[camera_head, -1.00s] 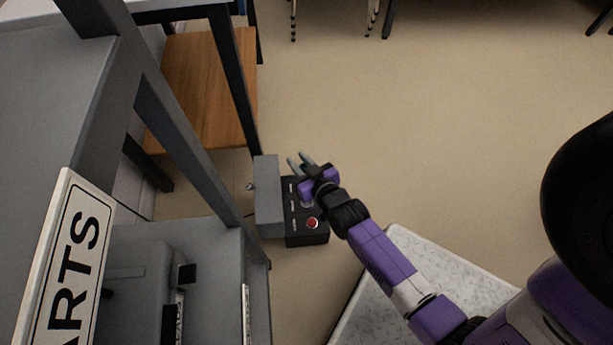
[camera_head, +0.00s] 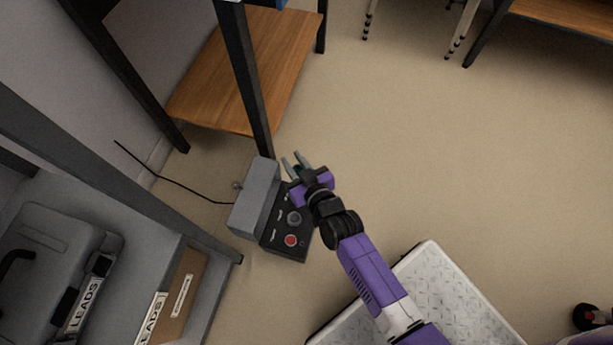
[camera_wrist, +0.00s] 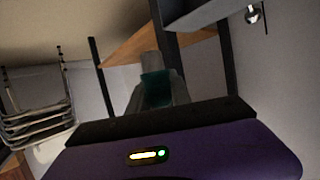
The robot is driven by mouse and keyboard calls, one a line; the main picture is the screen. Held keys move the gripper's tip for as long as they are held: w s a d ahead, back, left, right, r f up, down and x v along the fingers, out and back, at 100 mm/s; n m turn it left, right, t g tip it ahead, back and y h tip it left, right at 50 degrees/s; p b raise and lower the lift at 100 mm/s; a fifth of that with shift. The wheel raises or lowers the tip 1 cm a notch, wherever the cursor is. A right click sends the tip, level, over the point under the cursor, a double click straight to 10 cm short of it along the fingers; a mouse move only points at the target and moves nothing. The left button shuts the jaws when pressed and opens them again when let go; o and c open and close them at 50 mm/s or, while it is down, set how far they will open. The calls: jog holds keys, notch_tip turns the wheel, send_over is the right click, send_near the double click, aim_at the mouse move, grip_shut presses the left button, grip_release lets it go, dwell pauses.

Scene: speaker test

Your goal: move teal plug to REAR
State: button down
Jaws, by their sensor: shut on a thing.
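The teal plug (camera_wrist: 157,88) is between my gripper's fingers in the wrist view, with its lower part in shadow. My gripper (camera_head: 293,161) is shut on it. In the head view the fingers point up and away, just past the far right end of the test box, and the plug is hard to make out there. The box has a grey raised part (camera_head: 254,202) and a black panel (camera_head: 285,243) with a red button (camera_head: 291,240) and a dark round knob. Its panel labels are too small to read, and my wrist hides part of the panel. I cannot see any REAR label.
A dark table leg (camera_head: 246,80) stands close behind the box, with a wooden shelf (camera_head: 225,75) beyond. A thin black cable (camera_head: 185,186) runs left from the box. A grey shelf with a case (camera_head: 50,260) is at left. Open floor (camera_head: 420,150) lies right.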

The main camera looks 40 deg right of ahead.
notch_tip(320, 180, down, 20)
jog(key=b, duration=1)
jog(key=shift+r, duration=0.2)
jog(key=shift+f+b, duration=0.1)
jog(key=shift+b, duration=0.2)
jog(key=shift+f, duration=0.25)
jog(key=c, duration=1.2)
grip_release()
jog(key=shift+o, duration=0.2)
